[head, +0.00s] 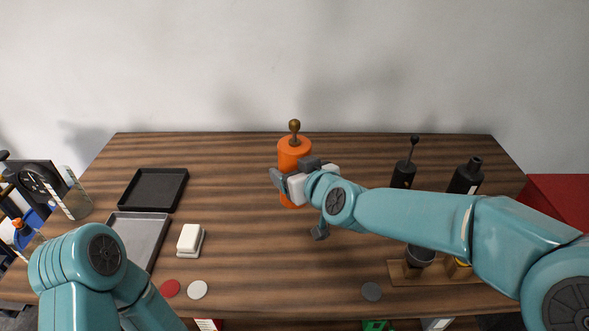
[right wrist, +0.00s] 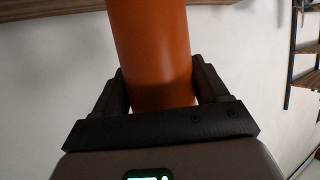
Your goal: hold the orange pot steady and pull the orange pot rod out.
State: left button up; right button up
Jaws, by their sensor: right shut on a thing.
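The orange pot (head: 294,150) stands upright at the back middle of the table. The orange pot rod (head: 294,126) sticks up from its top and ends in a round brass-coloured knob. My right gripper (head: 285,179) is shut on the side of the orange pot, below its top, and hides part of it. In the right wrist view the orange pot (right wrist: 152,50) sits between both dark fingers. My left arm shows at the lower left, but its gripper is out of view, and nothing touches the rod.
A black tray (head: 153,189) and a grey tray (head: 140,236) lie at left, near a white block (head: 190,240). A black pot with a rod (head: 403,174) and a dark bottle (head: 466,177) stand at right. Round discs (head: 197,290) lie along the front. The table left of the orange pot is clear.

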notch_tip(320, 180, down, 2)
jog(key=shift+f+b, duration=0.1)
jog(key=shift+b, duration=0.65)
notch_tip(320, 180, down, 12)
jog(key=b, duration=1)
jog(key=shift+b, duration=0.4)
jog(key=shift+f+b, duration=0.35)
jog(key=shift+b, duration=0.05)
jog(key=shift+f, duration=0.2)
